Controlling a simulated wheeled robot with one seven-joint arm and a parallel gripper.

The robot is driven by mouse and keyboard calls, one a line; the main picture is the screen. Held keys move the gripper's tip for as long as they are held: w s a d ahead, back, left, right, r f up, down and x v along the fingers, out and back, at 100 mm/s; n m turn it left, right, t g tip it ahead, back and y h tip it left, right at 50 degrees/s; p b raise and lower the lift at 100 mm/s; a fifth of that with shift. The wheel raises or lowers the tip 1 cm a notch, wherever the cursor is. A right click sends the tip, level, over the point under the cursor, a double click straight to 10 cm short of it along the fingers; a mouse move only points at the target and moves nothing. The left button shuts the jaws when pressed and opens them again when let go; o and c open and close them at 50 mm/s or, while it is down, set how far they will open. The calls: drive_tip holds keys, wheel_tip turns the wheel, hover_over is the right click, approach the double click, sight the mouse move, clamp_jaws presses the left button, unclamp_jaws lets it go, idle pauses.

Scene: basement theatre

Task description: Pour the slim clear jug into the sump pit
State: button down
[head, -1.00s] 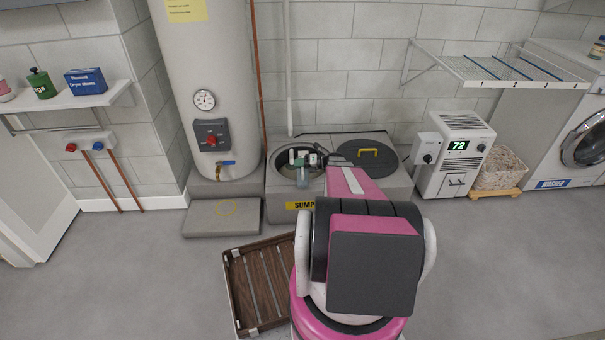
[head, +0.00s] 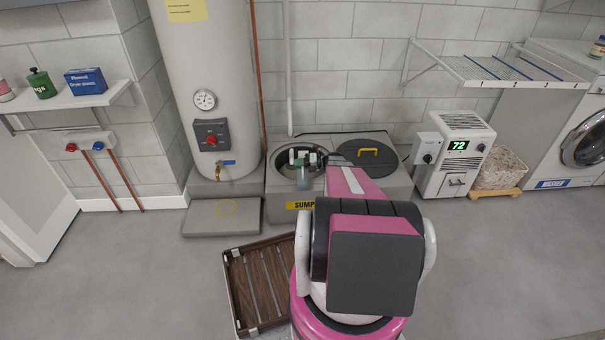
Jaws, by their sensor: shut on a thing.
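The slim clear jug (head: 304,180) is small and see-through, with a bluish tint, in the head view. It is in front of the round opening of the sump pit (head: 281,162), overlapping it in the picture. My gripper (head: 310,161) is shut on the jug near its upper part, and my arm reaches in from the right. The jug looks close to upright, but its exact tilt and any liquid in it are too small to tell. Pipes or fittings show inside the pit. My arm hides part of the pit housing.
A dark lid with a yellow handle (head: 370,153) covers the pit housing's right side. A water heater (head: 205,90) stands left, behind a low grey slab (head: 222,217). A brown slatted tray (head: 260,285) lies on the floor in front. A dehumidifier (head: 455,155) stands right. Floor at left is clear.

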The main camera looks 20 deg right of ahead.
drive_tip(key=shift+w+f+m, duration=0.25)
drive_tip(key=shift+m, duration=0.05)
drive_tip(key=shift+w+d, duration=0.15)
drive_tip(key=shift+w, duration=0.1)
drive_tip(key=shift+w+d+f+m, duration=0.1)
drive_tip(key=shift+w+d+m, duration=0.1)
drive_tip(key=shift+w+m, duration=0.25)
drive_tip(key=shift+w+d+f+m, duration=0.1)
drive_tip(key=shift+w+d+m, duration=0.15)
drive_tip(key=shift+w, duration=0.4)
drive_tip(key=shift+w+d+m+g, duration=0.1)
drive_tip(key=shift+w+m+g, duration=0.3)
drive_tip(key=shift+w, duration=0.05)
idle(0.4)
